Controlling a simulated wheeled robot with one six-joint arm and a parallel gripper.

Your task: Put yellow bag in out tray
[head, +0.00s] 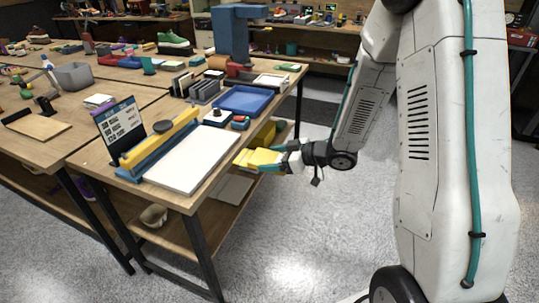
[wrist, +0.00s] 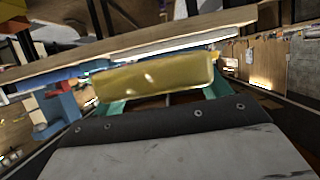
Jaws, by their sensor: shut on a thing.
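My gripper (head: 272,161) is shut on the yellow bag (head: 257,159), beside the right edge of the near table. In the wrist view the yellow bag (wrist: 155,78) lies across between the teal fingers (wrist: 165,97), with the table's edge close behind it. A shallow blue tray (head: 243,100) sits on the table near its right edge, beyond the bag; its floor looks bare. I cannot read a label that marks it as the out tray.
A white board (head: 193,158), a yellow and blue bar device (head: 160,140) and a sign (head: 120,122) stand at the table's near end. Small black and red items (head: 225,117) sit before the blue tray. A lower shelf (head: 205,205) lies below. The floor at right is clear.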

